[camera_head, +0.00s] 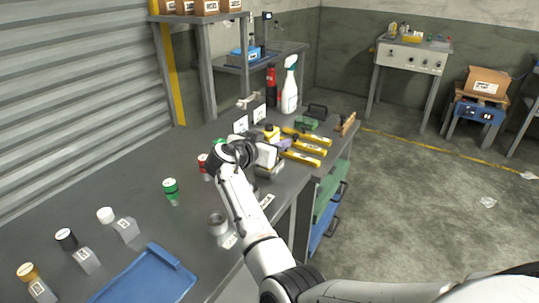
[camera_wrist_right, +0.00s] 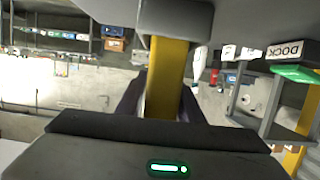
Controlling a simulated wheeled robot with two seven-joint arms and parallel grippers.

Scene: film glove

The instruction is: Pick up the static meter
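My right gripper (camera_head: 283,145) is over the far right part of the dark workbench, its arm reaching in from the lower right. In the right wrist view its two dark fingers (camera_wrist_right: 165,103) stand on either side of a yellow upright body with a grey block on it, which I take for the static meter (camera_wrist_right: 168,75). The fingers appear closed against its sides. In the head view a small yellow and black part (camera_head: 271,132) shows at the gripper. The meter is otherwise mostly hidden there. My left gripper is not in view.
A white spray bottle (camera_head: 289,92) and a red extinguisher (camera_head: 271,85) stand behind. The floor at right is mostly clear.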

